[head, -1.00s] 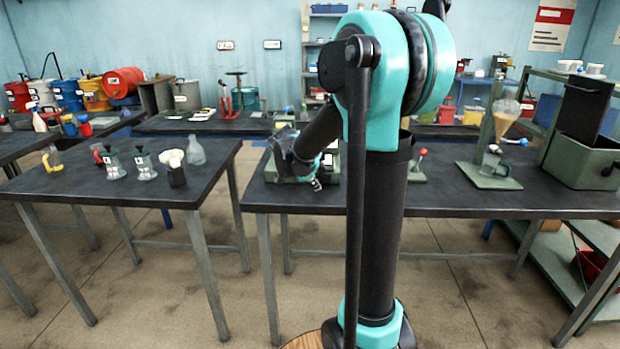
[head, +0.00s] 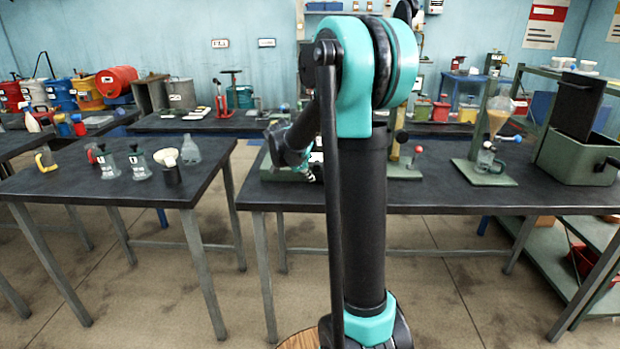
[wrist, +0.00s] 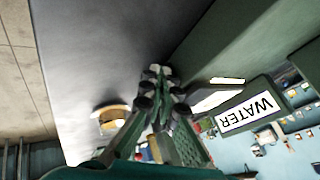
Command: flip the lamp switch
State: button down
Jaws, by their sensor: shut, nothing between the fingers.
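My gripper (head: 312,172) is at the left end of the middle bench, partly hidden by my own arm in the head view. In the wrist view its fingers (wrist: 155,75) are together and empty, close to a dark green surface. A green panel with a WATER label (wrist: 250,112) stands beside the fingers at the right. A bright white strip (wrist: 215,97) lies between the fingers and that label. A round, pale-rimmed amber thing (wrist: 112,118) is left of the fingers. I cannot make out which part is the lamp switch, nor whether the fingers touch anything.
The middle bench (head: 450,200) carries a stand with a funnel (head: 495,115) and a large green box (head: 580,155) at right. A red-knobbed lever (head: 419,149) stands just right of my arm. The left table (head: 90,185) holds several bottles; floor separates the tables.

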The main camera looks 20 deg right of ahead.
jog(key=shift+s+d, duration=0.1)
jog(key=shift+s+d, duration=0.4)
jog(key=shift+s, duration=0.15)
dwell(0.3)
